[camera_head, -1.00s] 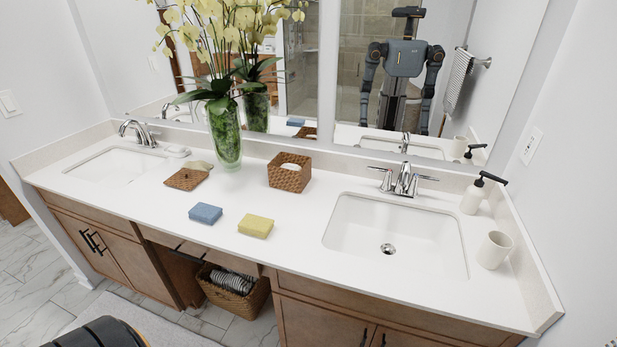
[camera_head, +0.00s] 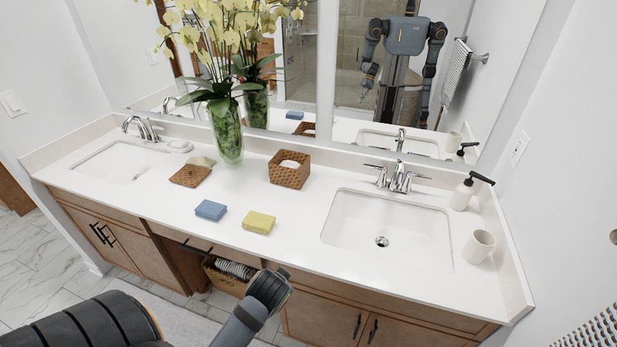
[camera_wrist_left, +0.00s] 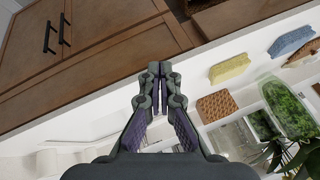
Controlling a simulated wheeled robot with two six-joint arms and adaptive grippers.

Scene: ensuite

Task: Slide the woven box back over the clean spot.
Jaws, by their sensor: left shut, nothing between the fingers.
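The woven box (camera_head: 290,175) is brown, with a white opening or content on top. It stands upright on the white counter (camera_head: 290,210), right of the flower vase and near the mirror. It also shows in the left wrist view (camera_wrist_left: 216,106). I cannot make out a distinct clean spot on the counter. In the left wrist view my left gripper (camera_wrist_left: 158,72) is shut and empty, in front of the counter's edge and apart from the box. In the head view my left arm rises at the bottom, in front of the counter. My right gripper is not in view.
A blue sponge (camera_head: 211,210) and a yellow sponge (camera_head: 258,222) lie in front of the box. A sink (camera_head: 388,235) is at right, with a tap (camera_head: 397,178).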

